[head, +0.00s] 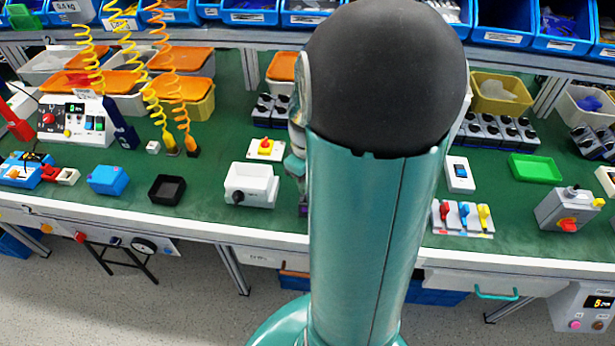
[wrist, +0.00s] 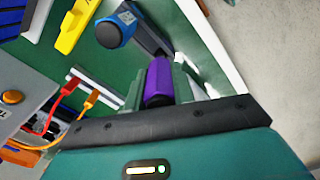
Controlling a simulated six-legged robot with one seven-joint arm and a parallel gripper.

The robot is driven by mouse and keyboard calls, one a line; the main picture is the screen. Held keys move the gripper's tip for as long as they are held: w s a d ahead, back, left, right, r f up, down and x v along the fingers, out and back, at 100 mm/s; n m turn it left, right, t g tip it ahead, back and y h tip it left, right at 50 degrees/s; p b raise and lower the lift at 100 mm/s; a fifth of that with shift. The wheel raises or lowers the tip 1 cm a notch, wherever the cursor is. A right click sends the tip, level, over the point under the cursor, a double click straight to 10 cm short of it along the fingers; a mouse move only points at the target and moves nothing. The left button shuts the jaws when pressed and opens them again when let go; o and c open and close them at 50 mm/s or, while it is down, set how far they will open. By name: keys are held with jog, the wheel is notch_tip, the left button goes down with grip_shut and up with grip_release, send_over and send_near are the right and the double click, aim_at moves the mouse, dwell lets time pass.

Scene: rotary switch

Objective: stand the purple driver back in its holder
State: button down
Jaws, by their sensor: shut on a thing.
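The purple driver (wrist: 158,82) is in the middle of the wrist view, between the teal fingers of my gripper (wrist: 158,72). My gripper is shut on it. Only part of the driver shows, and its far end is hidden. In the head view a small purple patch (head: 303,209) shows beside my arm near the table's front edge; most of my gripper is hidden behind the arm there. I cannot clearly make out the holder in either view.
A blue round-ended thing (wrist: 110,33) and a yellow thing (wrist: 75,25) are close by in the wrist view. A grey box with an orange button (wrist: 12,97) is at left. A white switch box (head: 251,185) stands left of my arm on the green table.

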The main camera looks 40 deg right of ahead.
jog(key=shift+f, duration=0.25)
jog(key=shift+f, duration=0.35)
jog(key=shift+f, duration=0.35)
jog(key=shift+f, duration=0.3)
jog(key=shift+f, duration=0.35)
jog(key=shift+f, duration=0.35)
jog(key=c, duration=1.1)
grip_release()
